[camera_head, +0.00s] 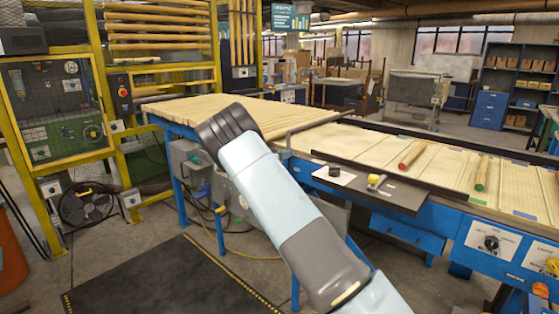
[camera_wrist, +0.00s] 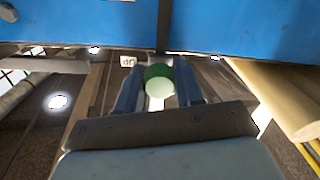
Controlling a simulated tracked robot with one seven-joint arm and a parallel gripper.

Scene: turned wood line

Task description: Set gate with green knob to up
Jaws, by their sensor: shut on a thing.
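The green knob (camera_wrist: 157,73) is in the middle of the wrist view, with a pale round part on its near side. My gripper (camera_wrist: 158,80) has one finger on each side of the knob and is shut on it. A small white label (camera_wrist: 128,61) beside the knob seems to read UP, upside down. The gate itself cannot be made out clearly in the wrist view. In the head view my arm reaches toward the slatted wooden table, and my gripper, the knob and the gate are hidden.
Blue panels (camera_wrist: 240,25) stand close beyond my fingers, and a pale wooden roller-like piece (camera_wrist: 275,95) is at right. A dark mat (camera_head: 165,285) covers open floor.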

